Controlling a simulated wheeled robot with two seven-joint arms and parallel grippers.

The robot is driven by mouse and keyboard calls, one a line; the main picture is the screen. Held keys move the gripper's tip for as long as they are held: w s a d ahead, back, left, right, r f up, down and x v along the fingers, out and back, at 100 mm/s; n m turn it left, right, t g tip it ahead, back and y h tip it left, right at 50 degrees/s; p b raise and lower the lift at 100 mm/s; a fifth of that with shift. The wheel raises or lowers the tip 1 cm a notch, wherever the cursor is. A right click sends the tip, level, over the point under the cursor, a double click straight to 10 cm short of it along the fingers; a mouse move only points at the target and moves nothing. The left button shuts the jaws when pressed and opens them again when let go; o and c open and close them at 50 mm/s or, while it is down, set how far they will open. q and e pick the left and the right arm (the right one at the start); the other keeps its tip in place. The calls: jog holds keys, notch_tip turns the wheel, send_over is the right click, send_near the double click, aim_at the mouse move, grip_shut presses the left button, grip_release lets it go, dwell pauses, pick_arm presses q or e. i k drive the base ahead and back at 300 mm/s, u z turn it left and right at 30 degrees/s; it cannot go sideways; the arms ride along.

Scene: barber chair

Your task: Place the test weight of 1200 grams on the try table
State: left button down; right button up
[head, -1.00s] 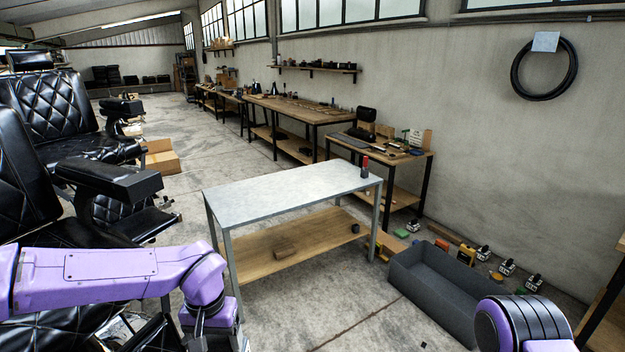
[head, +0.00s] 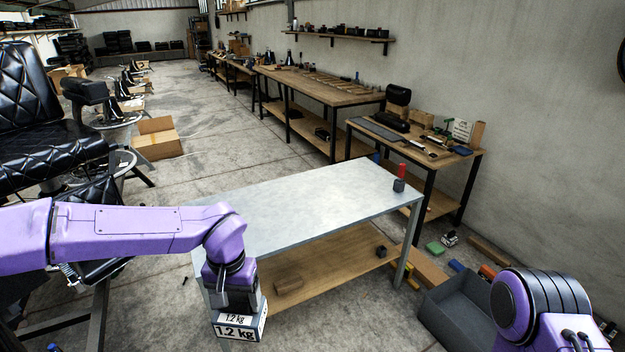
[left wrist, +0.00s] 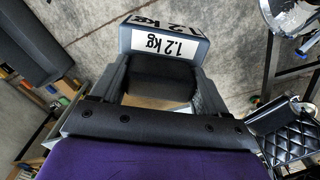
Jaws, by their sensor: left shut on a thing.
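The test weight (head: 240,329) is a grey block with white labels reading "1.2 kg". My left gripper (head: 234,300) is shut on it and holds it in front of the table's near left corner, below the height of the top. The weight also shows between the fingers in the left wrist view (left wrist: 165,42). The try table (head: 300,204) has a pale grey metal top, grey legs and a wooden lower shelf. A small red and dark object (head: 401,178) stands at its far right corner. My right arm shows at the lower right, but its gripper is out of view.
A grey open bin (head: 455,310) stands on the floor right of the table. Black barber chairs (head: 40,125) are at the left. Wooden workbenches (head: 325,90) line the wall. A wooden block (head: 288,285) lies on the lower shelf. Most of the tabletop is clear.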

aim_at(314, 201)
jog(key=i, duration=2.4)
jog(key=z, duration=0.55)
